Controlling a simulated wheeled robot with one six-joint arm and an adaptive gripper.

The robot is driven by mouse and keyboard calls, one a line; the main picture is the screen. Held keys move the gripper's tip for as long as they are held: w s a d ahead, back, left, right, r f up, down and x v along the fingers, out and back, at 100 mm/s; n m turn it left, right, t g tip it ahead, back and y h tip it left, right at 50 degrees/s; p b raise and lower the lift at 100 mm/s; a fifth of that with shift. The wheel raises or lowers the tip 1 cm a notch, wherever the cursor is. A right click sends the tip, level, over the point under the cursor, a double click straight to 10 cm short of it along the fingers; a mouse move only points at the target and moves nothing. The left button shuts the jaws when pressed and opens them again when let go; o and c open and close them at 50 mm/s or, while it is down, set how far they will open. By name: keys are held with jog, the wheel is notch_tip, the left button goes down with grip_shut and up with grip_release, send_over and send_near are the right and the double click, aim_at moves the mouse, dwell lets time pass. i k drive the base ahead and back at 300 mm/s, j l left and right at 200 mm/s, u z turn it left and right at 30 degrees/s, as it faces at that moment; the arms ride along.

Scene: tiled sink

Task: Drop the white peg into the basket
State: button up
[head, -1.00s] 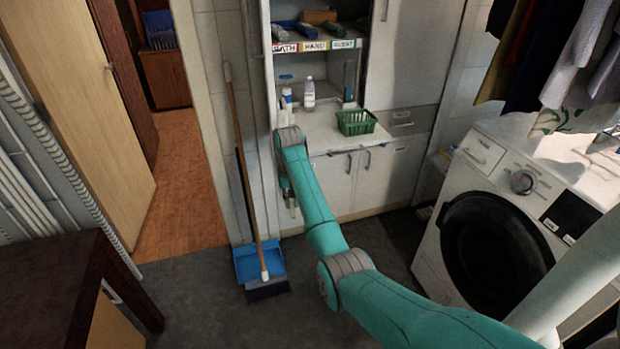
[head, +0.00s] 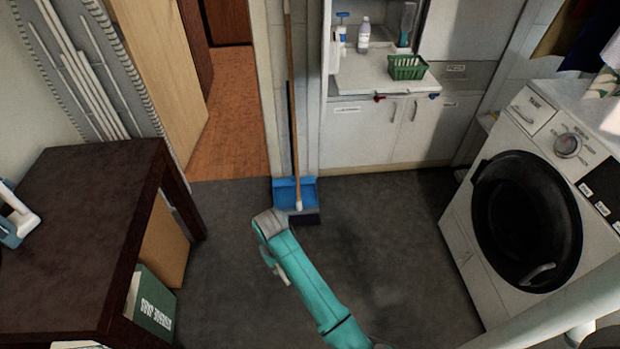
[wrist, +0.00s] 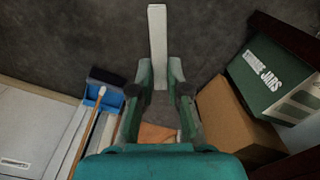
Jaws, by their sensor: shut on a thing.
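The white peg (wrist: 157,38) is a long pale bar in the wrist view. My gripper (wrist: 160,72) is shut on its near end, and the peg points away from the fingers over the dark floor. In the head view my arm reaches over the floor in front of the dustpan; the fingers and peg are hard to make out there. The green basket (head: 407,67) stands upright on the white counter at the back, well apart from my gripper. It does not show in the wrist view.
A blue dustpan with a broom (head: 296,190) stands against the wall. A red peg (head: 380,97) and a blue peg (head: 434,96) sit at the counter's front edge. A washing machine (head: 540,200) is right, a dark table (head: 85,220) left. The floor between is clear.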

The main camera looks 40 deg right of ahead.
aim_at(407, 75)
jog(key=i+z, duration=0.15)
jog(key=i, duration=0.7)
